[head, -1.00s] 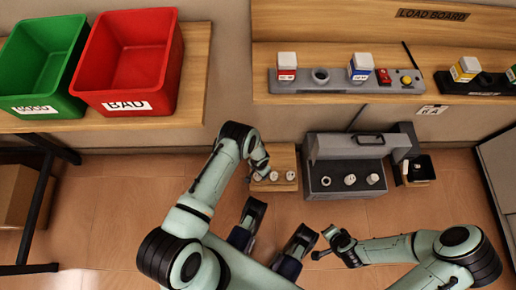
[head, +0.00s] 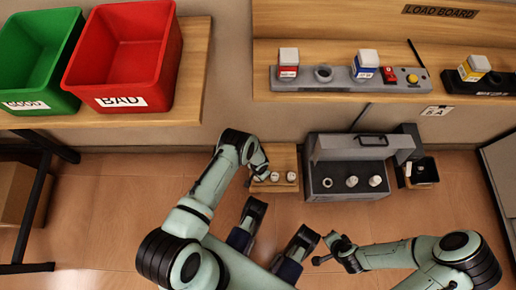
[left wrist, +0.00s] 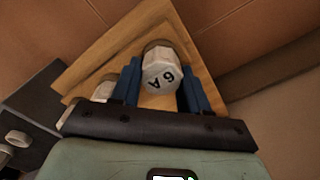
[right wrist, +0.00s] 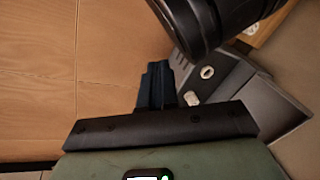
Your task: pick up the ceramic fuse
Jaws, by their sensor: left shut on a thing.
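A white ceramic fuse (left wrist: 162,76) marked "6 A" sits between the blue fingers of my left gripper (left wrist: 162,88) at the wooden block (left wrist: 185,35). The gripper is shut on it. In the head view my left gripper (head: 259,174) is at the left end of the block (head: 284,155) and mostly hides this fuse. Two other white fuses (head: 275,177) and (head: 291,177) stand on the block to its right. My right gripper (head: 322,250) is low in the head view, away from the fuses. Its fingers (right wrist: 155,85) are together and empty.
A grey tester box (head: 345,165) with several white fuses stands right of the block, with a small black bin (head: 423,170) beyond. A green GOOD bin (head: 40,60) and red BAD bin (head: 125,55) stand back left. The load board shelf (head: 330,95) is behind.

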